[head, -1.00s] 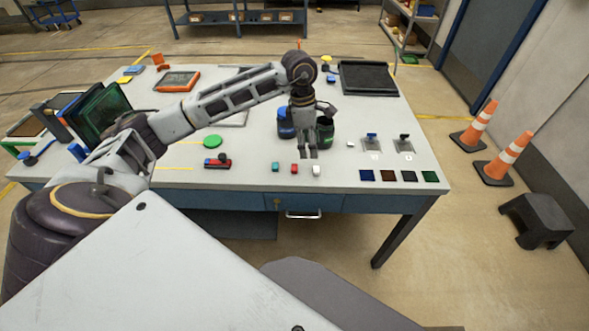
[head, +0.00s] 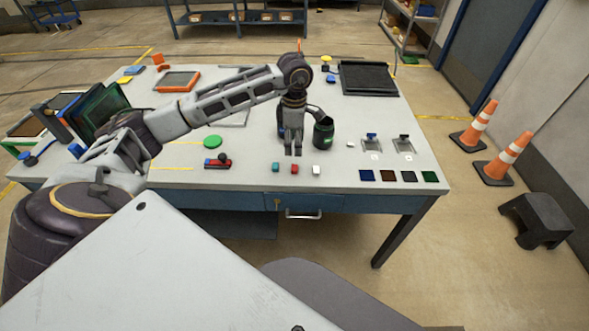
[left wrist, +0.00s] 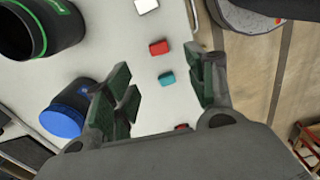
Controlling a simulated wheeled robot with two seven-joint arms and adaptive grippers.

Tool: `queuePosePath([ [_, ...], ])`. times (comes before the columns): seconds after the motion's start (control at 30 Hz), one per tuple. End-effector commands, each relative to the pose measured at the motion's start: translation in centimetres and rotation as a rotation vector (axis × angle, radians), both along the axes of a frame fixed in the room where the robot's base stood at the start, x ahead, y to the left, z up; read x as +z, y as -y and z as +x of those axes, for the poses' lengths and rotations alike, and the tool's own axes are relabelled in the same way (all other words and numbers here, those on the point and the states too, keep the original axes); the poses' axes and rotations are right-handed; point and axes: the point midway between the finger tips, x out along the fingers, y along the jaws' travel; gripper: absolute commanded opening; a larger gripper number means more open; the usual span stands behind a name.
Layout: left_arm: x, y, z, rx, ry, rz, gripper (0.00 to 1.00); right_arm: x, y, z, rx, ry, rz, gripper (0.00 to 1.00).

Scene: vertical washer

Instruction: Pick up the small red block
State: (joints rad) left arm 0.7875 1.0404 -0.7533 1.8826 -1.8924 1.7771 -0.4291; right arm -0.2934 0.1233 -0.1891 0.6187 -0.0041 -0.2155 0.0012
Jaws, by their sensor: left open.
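The small red block (head: 294,169) lies on the table near its front edge, between a teal block (head: 276,167) and a white block (head: 316,169). My left gripper (head: 293,152) is open and empty, pointing down above and just behind the red block. In the left wrist view the red block (left wrist: 158,47) lies beyond the fingertips of the left gripper (left wrist: 160,82), apart from them. The teal block (left wrist: 166,78) shows between the fingers there, and the white block (left wrist: 146,5) is at the top edge. My right gripper is not in view.
A black cup with a green band (head: 323,133) stands right of the gripper, and a blue-topped container (left wrist: 65,118) is close by. A red and blue piece (head: 217,163) lies to the left. Coloured squares (head: 409,176) line the front right. The table's front edge is close.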

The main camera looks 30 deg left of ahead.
Motion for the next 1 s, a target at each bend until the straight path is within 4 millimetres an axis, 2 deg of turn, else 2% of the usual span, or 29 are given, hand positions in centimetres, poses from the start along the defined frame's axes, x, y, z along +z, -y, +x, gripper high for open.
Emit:
queuePosePath([
  [0.2,-3.1,0.0,-0.1,-0.001,-0.004,-0.001,0.55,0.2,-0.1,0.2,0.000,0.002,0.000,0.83],
  [0.4,-5.2,0.0,0.0,-0.001,-0.003,-0.001,0.55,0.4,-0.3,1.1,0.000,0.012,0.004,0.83],
  [0.67,-5.8,0.0,0.0,-0.001,0.000,0.000,0.55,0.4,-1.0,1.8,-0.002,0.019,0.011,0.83],
  [1.0,-6.3,0.0,0.0,0.000,-0.002,-0.001,0.55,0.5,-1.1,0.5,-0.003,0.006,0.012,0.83],
])
